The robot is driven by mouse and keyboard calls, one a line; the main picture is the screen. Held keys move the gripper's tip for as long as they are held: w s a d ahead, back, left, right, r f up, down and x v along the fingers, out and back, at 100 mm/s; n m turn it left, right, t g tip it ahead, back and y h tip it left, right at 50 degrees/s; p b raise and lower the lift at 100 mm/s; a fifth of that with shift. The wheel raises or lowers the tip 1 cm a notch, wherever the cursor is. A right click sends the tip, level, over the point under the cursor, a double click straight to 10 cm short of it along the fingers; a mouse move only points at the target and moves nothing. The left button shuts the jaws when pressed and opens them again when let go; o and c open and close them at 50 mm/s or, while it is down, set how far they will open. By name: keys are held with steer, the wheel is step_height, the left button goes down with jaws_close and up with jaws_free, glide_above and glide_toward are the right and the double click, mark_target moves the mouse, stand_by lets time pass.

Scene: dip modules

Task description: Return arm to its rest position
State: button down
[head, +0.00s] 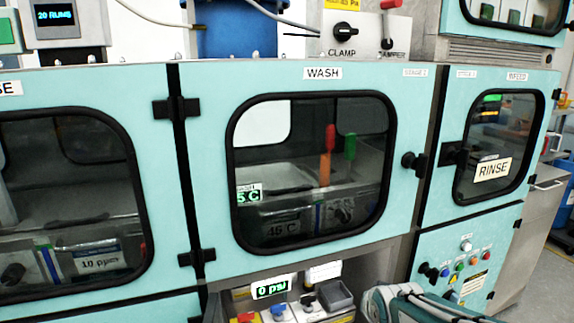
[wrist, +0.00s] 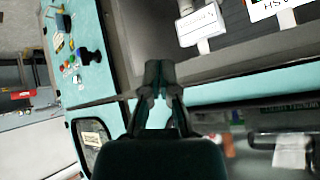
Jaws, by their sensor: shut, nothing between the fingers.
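My gripper (wrist: 155,72) shows in the wrist view at the middle, with its dark fingers brought together and nothing between them. In the head view my teal and grey arm (head: 415,305) shows at the bottom, right of centre, below the WASH door (head: 312,165). The gripper itself cannot be made out in the head view.
The RINSE door (head: 492,150) is shut at the right, above a panel of coloured buttons (head: 465,262). An open aisle (head: 540,268) runs at far right.

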steer(key=s+r+n+g, duration=0.1)
steer(key=s+r+n, duration=0.1)
steer(key=s, duration=0.8)
steer(key=s+a+r+n+g, duration=0.1)
steer(key=s+r+g, duration=0.1)
steer(key=s, duration=0.8)
steer(key=shift+n, duration=0.4)
steer(key=shift+a, duration=0.1)
